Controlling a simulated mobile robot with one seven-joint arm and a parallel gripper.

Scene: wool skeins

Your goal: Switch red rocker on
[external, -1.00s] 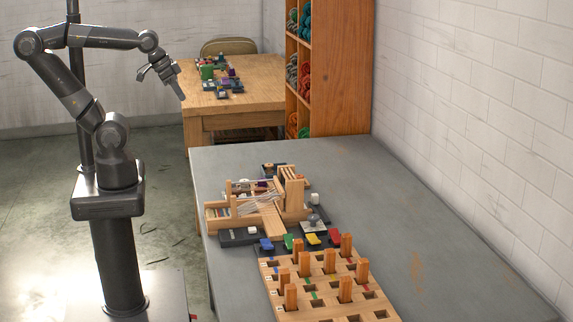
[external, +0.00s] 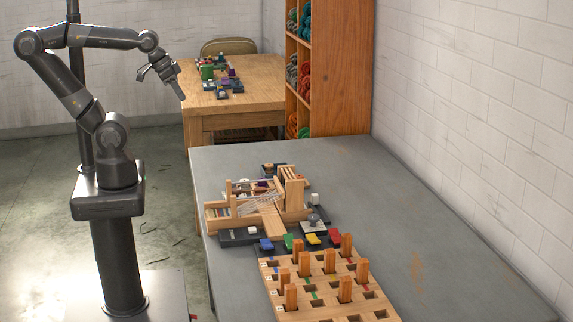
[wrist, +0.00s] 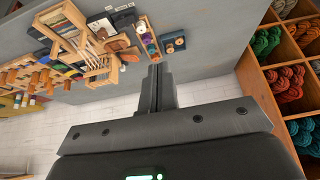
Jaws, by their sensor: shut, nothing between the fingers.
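A red rocker (external: 334,237) sits at the right end of a row of coloured rockers, just behind the pegboard on the grey table. Blue (external: 266,245), green (external: 288,242) and yellow (external: 312,239) rockers stand to its left. The picture is too small to tell which way the red one is tipped. My gripper (external: 181,96) is raised at the upper left, well away from the red rocker, with its fingers pointing down and right. In the wrist view my gripper (wrist: 156,72) is shut and empty. I cannot make out the red rocker there.
A small wooden loom (external: 265,200) stands behind the rockers. A pegboard (external: 325,300) with several upright pegs lies in front. A wooden table (external: 240,108) with coloured items and a shelf of skeins (external: 340,80) stand farther back. The grey table's right side (external: 430,240) is clear.

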